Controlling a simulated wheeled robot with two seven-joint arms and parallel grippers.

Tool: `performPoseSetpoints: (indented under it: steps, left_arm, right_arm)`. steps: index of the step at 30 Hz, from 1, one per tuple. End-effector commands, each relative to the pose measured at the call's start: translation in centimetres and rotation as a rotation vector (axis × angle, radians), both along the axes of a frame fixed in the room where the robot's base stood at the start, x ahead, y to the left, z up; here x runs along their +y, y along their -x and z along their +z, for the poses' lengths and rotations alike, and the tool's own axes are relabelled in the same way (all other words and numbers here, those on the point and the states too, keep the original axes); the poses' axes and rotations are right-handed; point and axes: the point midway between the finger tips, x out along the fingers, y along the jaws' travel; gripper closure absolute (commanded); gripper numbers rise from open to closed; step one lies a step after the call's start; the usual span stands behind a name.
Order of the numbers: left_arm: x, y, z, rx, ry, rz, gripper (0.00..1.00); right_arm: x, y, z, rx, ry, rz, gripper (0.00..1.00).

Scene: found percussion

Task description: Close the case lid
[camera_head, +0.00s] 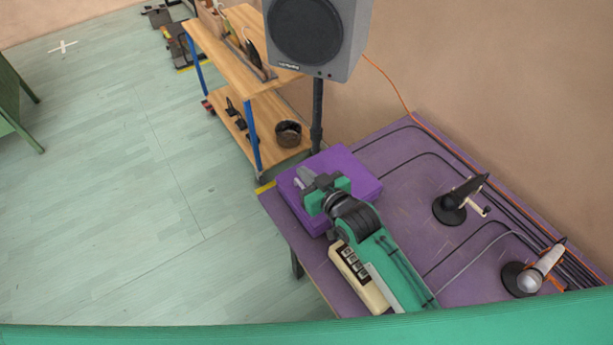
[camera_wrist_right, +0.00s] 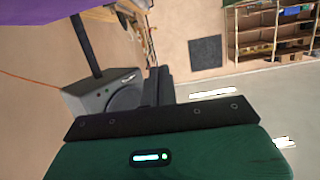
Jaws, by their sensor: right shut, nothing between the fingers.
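The purple case (camera_head: 352,163) sits at the far left corner of the purple table in the head view. Its top looks flat and roughly level, like a lid lying down, but my gripper and wrist cover its middle and near side. I cannot tell whether a gap is left at the lid's edge. My right gripper (camera_head: 304,177) is over the left part of the case, shut and empty. In the right wrist view its dark fingers (camera_wrist_right: 159,84) are together, with a purple surface (camera_wrist_right: 45,14) at the top left. My left gripper is not in view.
On the purple table (camera_head: 400,180) are a cream power strip (camera_head: 350,268) beside my right arm, two microphones (camera_head: 462,195) (camera_head: 535,272) on stands and several cables. A speaker (camera_head: 318,38) on a pole stands behind the case. A wooden shelf cart (camera_head: 245,20) stands at the back left.

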Motion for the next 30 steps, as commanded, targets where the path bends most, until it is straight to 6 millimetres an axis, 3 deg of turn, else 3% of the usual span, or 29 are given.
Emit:
performPoseSetpoints:
  steps: [6,15,30]
  left_arm:
    - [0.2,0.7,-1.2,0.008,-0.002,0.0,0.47]
    - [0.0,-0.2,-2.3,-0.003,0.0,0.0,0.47]
    - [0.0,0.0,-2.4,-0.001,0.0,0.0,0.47]
  right_arm:
    - [-2.0,3.6,0.7,0.0,0.002,0.0,1.0]
    - [-4.1,7.7,1.9,0.001,0.001,0.0,1.0]
    - [-4.6,8.6,2.4,0.001,0.001,0.0,1.0]
